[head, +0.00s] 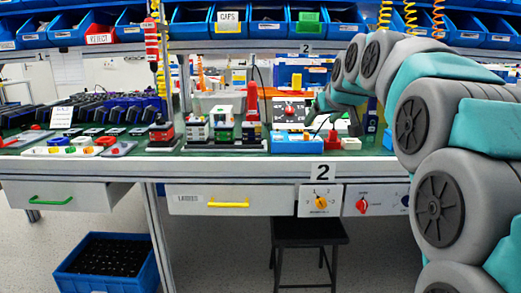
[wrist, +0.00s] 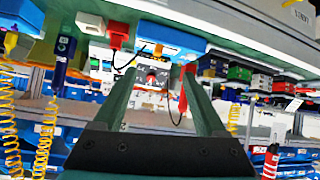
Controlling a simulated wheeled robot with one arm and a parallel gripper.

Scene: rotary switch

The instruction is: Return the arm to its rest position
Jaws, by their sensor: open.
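My arm (head: 430,110) arches in from the right side of the head view. My gripper (head: 318,112) is at its end, over the workbench top, partly hidden among the items there. In the wrist view my gripper (wrist: 161,72) has its two green fingers apart with nothing held between them. Below the bench edge, a panel with a yellow rotary switch (head: 321,202) and a panel with a red rotary knob (head: 362,206) are in the head view. The gripper is above and apart from both.
A blue box (head: 297,144) and a red-and-grey panel (head: 290,112) stand close to the gripper. Blue bins (head: 190,24) line the shelf above. Several small devices (head: 100,142) crowd the bench's left. A black stool (head: 306,238) stands below. The floor in front is partly clear.

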